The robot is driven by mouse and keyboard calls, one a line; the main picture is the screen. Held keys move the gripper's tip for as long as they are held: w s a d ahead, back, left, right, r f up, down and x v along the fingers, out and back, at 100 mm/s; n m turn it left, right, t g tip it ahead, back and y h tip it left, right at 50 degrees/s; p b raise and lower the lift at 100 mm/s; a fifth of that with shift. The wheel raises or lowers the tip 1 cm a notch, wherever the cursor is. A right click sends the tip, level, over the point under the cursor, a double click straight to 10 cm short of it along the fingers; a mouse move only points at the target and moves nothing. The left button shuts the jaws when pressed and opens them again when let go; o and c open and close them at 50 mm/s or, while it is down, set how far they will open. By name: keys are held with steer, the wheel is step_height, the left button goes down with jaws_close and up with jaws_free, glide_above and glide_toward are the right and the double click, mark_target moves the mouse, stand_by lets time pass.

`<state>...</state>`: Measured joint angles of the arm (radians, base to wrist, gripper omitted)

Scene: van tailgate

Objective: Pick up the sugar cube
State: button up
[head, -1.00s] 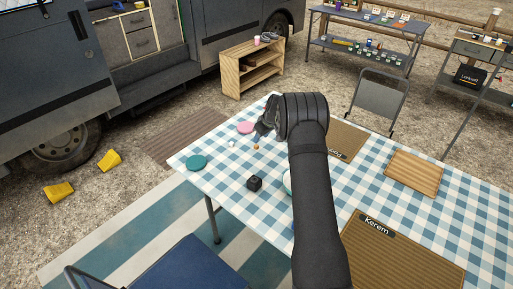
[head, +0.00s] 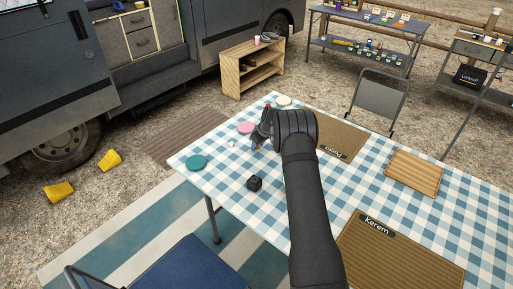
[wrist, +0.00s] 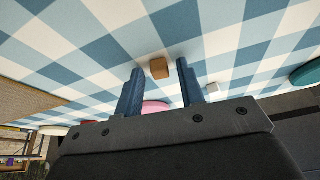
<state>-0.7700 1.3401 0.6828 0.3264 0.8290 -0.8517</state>
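A small brown cube (wrist: 159,68) shows in the wrist view just beyond and between my gripper's fingertips. My gripper (wrist: 159,67) is open, with its two blue fingers apart and nothing held. In the head view my gripper (head: 255,146) is low over the checked tablecloth, and it hides the brown cube. A small white cube (head: 232,143) lies to its left, and it also shows in the wrist view (wrist: 212,88), right of the right finger. I cannot tell for sure which of the two is the sugar cube.
The checked table (head: 225,178) also holds a teal disc (head: 197,162), a pink disc (head: 246,127), a cream disc (head: 284,100) and a black cube (head: 254,183). Woven mats and a wooden board (head: 414,172) lie to the right. The table's left edge is close.

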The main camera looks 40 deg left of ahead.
jaws_close()
steer(key=shift+r, duration=0.1)
